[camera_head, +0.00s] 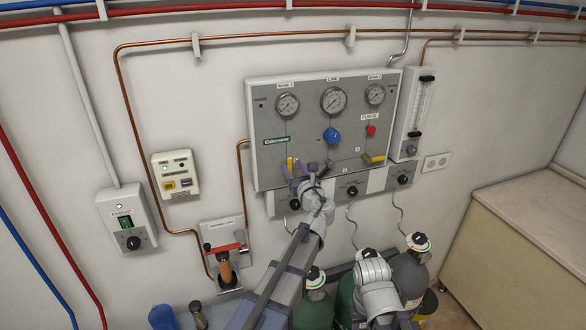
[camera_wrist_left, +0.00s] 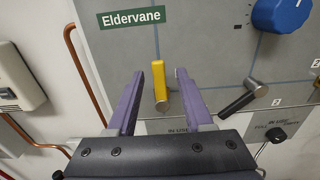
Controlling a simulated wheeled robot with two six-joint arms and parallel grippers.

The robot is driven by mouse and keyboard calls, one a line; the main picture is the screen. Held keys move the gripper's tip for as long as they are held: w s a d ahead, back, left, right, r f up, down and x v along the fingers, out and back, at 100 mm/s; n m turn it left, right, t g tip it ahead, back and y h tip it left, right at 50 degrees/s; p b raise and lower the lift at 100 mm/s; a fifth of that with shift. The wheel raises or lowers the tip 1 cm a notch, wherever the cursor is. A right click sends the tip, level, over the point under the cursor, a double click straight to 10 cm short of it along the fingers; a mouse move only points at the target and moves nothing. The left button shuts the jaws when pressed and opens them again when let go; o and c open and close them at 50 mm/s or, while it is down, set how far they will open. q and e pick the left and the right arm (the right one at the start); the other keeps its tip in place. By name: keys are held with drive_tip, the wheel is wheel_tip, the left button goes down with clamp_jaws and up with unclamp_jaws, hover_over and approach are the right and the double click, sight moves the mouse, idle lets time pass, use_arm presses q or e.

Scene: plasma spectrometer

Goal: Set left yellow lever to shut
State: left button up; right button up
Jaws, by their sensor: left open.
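The left yellow lever (camera_head: 290,164) is at the lower left of the grey gauge panel (camera_head: 300,120). In the left wrist view this yellow lever (camera_wrist_left: 158,80) points up from its round metal pivot, nearly along the vertical line on the panel. My left gripper (camera_head: 294,169) is in front of it, partly hiding the pivot area in the head view. In the wrist view the open purple fingers (camera_wrist_left: 154,88) stand on either side of the lever, with a gap on both sides. My right gripper does not show.
A dark-handled lever (camera_wrist_left: 240,100) sits to the right, slanting down-left. Another yellow lever (camera_head: 376,158) is at the panel's lower right. A blue knob (camera_head: 332,135) and a red knob (camera_head: 371,130) are above. A copper pipe (camera_wrist_left: 90,80) runs left of the panel.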

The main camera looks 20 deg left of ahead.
use_arm(q)
drive_tip(key=shift+a, duration=0.1)
drive_tip(key=c, duration=0.8)
drive_tip(key=shift+w, duration=0.1)
clamp_jaws()
drive_tip(key=shift+w+r, duration=0.1)
idle(0.3)
